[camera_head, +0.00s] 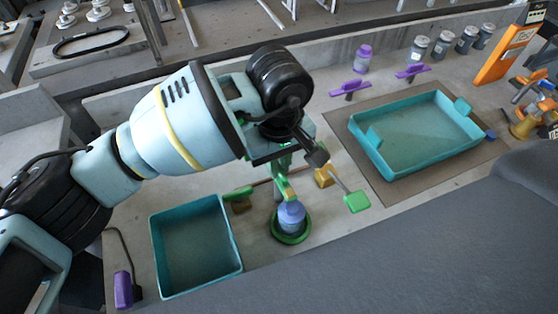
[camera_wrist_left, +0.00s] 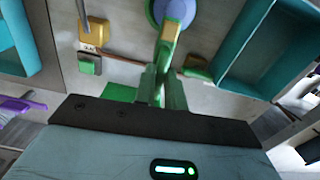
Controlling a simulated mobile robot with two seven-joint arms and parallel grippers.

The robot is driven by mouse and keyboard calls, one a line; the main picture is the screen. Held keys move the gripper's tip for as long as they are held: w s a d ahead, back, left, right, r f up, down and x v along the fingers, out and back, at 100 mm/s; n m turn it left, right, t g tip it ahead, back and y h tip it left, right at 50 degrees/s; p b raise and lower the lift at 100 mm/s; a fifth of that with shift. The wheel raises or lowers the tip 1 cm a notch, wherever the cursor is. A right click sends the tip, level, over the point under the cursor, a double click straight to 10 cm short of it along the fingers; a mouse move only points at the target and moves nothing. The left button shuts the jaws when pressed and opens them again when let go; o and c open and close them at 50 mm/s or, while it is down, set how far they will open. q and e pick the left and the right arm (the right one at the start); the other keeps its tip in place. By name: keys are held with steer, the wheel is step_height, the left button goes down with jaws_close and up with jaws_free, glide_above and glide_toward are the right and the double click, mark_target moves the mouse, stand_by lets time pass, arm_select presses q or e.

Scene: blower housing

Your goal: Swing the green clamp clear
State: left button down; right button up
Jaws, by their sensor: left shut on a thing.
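The green clamp (camera_head: 283,187) has a yellow-tipped arm over a blue-purple cylinder (camera_head: 291,214) that stands on a round green base (camera_head: 290,238). My left gripper (camera_head: 284,163) reaches down from above and is shut on the green clamp. In the left wrist view, the fingers (camera_wrist_left: 163,88) close around the clamp's green part, and its yellow tip (camera_wrist_left: 173,34) still lies over the cylinder's blue disc (camera_wrist_left: 162,8). The gripper partly hides the clamp's pivot in the head view. My right gripper is not in view.
A teal bin (camera_head: 196,285) stands left of the cylinder. A teal tray (camera_head: 420,140) lies on a brown mat to the right. A lever with a green pad (camera_head: 357,202) sits close by on a yellow block (camera_head: 324,177).

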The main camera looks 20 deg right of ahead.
arm_select(q)
steer(key=n, duration=0.4)
steer(key=shift+r+n+p, duration=0.1)
steer(key=shift+n+p, duration=0.3)
steer(key=n+p, duration=0.1)
steer(key=n, duration=0.3)
steer(key=n+p, duration=0.2)
steer(key=n, duration=0.3)
steer(key=shift+r+n, duration=0.1)
steer(key=shift+n, duration=0.2)
steer(key=shift+n+p, duration=0.6)
steer(key=shift+n, duration=0.7)
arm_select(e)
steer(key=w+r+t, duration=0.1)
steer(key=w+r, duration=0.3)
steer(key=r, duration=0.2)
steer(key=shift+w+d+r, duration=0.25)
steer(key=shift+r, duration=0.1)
arm_select(q)
steer(key=c, duration=1.5)
jaws_free()
steer(key=shift+o, duration=0.2)
